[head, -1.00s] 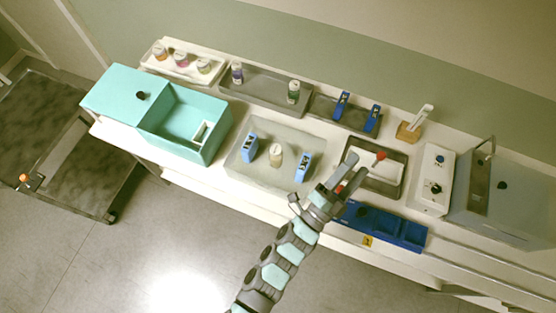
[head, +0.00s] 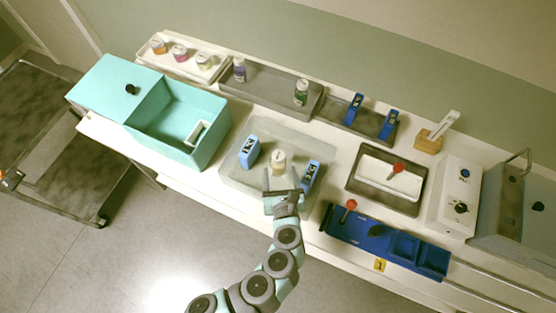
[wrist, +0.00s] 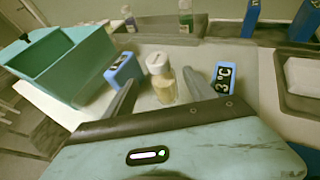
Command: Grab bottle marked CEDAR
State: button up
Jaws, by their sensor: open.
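A small bottle with a white cap and pale yellow contents (head: 278,162) stands upright on the grey tray (head: 240,180). It also shows in the wrist view (wrist: 161,80), between and beyond my fingers; its label is not readable. My gripper (head: 282,180) is open and empty, just in front of this bottle. In the back row stand a purple-labelled bottle (head: 239,70) and a green-labelled bottle (head: 301,92) on a grey tray (head: 268,92). No CEDAR marking is readable on any bottle.
Blue digital thermometers stand left (head: 249,151) and right (head: 310,175) of the pale bottle, close to my fingers. A teal box (head: 170,158) is at left. A blue tray (head: 400,252) and a grey-rimmed tray (head: 352,195) lie at right. White-capped jars (head: 180,52) stand back left.

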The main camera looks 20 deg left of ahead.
aim_at(279, 163)
jog(key=x, duration=0.9)
jog(key=shift+w+a, duration=0.2)
jog(key=shift+w, duration=0.05)
jog(key=shift+w+a+f, duration=0.1)
jog(key=shift+w+f, duration=0.05)
jog(key=shift+w, duration=0.15)
jog(key=shift+c, duration=0.5)
grip_shut()
